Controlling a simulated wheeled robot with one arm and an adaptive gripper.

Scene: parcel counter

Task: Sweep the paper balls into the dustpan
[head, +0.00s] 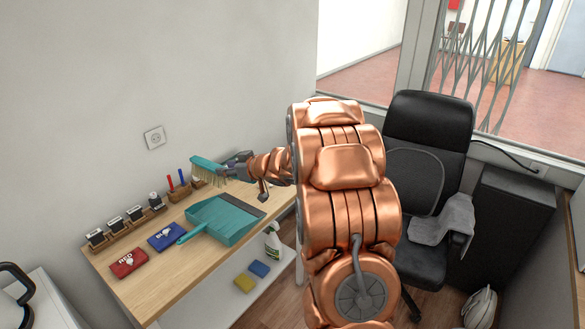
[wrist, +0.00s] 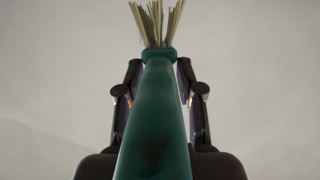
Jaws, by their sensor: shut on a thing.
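My gripper (head: 236,162) is shut on a teal hand brush (head: 206,169) with pale bristles and holds it above the back of the wooden counter (head: 160,280). In the wrist view, the teal brush handle (wrist: 153,120) lies between the two dark fingers of my gripper (wrist: 158,95), with its bristles at the top. The teal dustpan (head: 222,218) lies on the counter below and in front of the brush, its handle toward the lower left and its dark lip toward the right.
Several stamps stand in a wooden rack (head: 130,228) along the wall, beside pens (head: 171,184) in a holder. A spray bottle (head: 272,241) and sponges (head: 259,269) sit on the lower shelf. A black chair (head: 428,150) stands at right.

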